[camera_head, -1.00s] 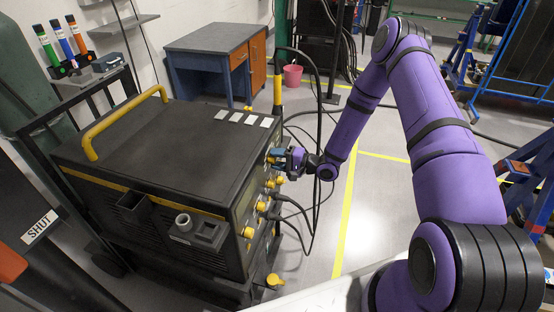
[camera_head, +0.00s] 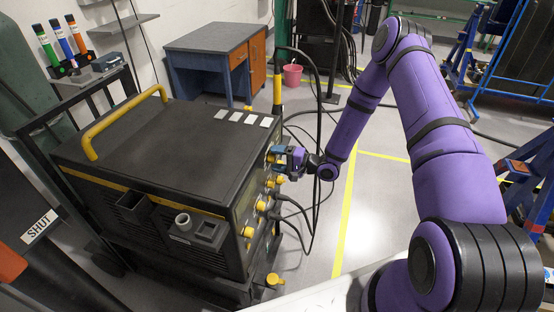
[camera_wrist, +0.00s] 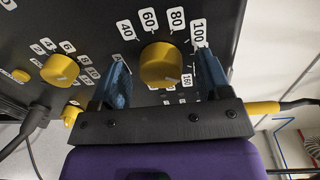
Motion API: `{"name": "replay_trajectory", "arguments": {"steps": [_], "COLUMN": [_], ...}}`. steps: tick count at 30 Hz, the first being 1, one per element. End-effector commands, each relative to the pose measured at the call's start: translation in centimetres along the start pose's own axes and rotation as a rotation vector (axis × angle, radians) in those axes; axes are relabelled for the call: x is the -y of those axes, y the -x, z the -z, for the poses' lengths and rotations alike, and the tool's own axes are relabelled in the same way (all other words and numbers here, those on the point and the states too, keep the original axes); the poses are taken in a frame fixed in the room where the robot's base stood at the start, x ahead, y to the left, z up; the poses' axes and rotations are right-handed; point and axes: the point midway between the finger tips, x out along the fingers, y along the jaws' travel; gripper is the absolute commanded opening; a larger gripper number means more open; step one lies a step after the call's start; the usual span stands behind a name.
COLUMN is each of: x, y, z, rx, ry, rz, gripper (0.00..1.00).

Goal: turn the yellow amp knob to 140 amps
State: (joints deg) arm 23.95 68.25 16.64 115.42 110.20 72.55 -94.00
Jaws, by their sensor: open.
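The yellow amp knob (camera_wrist: 161,65) sits on the black front panel in the wrist view, with labels 40, 60, 80, 100 and 160 around it. Its pointer mark is too small to read surely. My gripper (camera_wrist: 163,80) is open, with one blue finger on each side of the knob and gaps between. The 120 and 140 labels are hidden or unclear. In the head view my gripper (camera_head: 276,158) is at the right face of the black welding machine (camera_head: 170,140), and the amp knob is hard to tell apart there.
A second yellow knob (camera_wrist: 60,70) with small numbers is left of the amp knob. More yellow knobs and plugged cables (camera_head: 276,216) lie below on the panel. A yellow-ended cable (camera_wrist: 262,107) is at the right. A blue desk (camera_head: 215,55) stands behind.

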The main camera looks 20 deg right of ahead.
Motion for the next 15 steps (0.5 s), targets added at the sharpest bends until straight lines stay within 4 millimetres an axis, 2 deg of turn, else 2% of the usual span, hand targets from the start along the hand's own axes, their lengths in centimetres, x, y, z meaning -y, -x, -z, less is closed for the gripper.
{"name": "replay_trajectory", "arguments": {"steps": [5, 15], "x": [0.0, 0.0], "y": [2.2, 8.4], "z": [0.1, 0.0], "rx": [-0.003, -0.003], "ry": [-0.001, -0.002], "rz": [-0.002, -0.001], "gripper": [0.7, 0.7]}}
